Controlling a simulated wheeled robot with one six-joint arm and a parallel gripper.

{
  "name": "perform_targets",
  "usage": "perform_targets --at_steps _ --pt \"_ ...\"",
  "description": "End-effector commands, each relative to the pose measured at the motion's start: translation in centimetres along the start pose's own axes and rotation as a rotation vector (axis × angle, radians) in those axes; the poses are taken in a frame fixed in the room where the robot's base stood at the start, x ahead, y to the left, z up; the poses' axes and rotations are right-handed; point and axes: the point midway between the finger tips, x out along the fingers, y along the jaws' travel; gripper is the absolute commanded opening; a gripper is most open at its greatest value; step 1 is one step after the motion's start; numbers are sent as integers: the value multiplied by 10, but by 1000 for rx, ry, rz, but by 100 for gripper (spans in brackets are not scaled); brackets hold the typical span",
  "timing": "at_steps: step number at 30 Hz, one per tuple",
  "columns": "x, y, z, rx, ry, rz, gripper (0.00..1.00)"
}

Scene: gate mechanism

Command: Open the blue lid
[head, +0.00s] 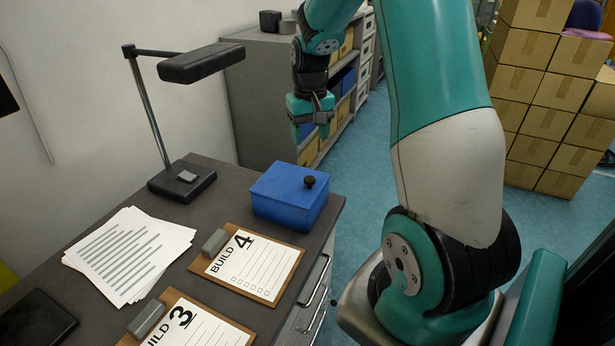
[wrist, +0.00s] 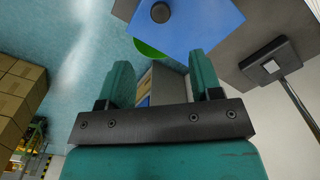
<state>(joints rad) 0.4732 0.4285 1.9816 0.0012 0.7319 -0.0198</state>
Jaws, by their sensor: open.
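The blue box with its blue lid (head: 287,182) stands near the right rear corner of the grey desk. The lid lies flat and closed, with a small dark round knob (head: 309,181) near its right edge. My gripper (head: 312,130) hangs in the air above and behind the box, apart from it. In the wrist view, the blue lid (wrist: 200,22) and its knob (wrist: 161,12) show at the top edge, partly cut off. The fingers (wrist: 162,78) are spread apart with nothing between them.
A black desk lamp (head: 182,180) stands left of the box. Papers (head: 130,255) and two clipboards (head: 250,265) lie in front. A grey shelf unit (head: 265,100) stands behind, cardboard boxes (head: 545,90) at right. A green shape (wrist: 147,49) shows beside the lid in the wrist view.

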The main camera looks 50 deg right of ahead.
Motion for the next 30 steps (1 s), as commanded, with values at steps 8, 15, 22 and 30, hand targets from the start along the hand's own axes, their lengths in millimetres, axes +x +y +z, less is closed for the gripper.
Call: perform_targets --at_steps 8,15,22,30 --pt "66 -1 2 -3 -6 -1 59" --pt "108 -2 1 -4 -3 -1 59" --pt "123 -2 1 -5 0 -1 59" --pt "124 -2 0 -5 1 -1 57"
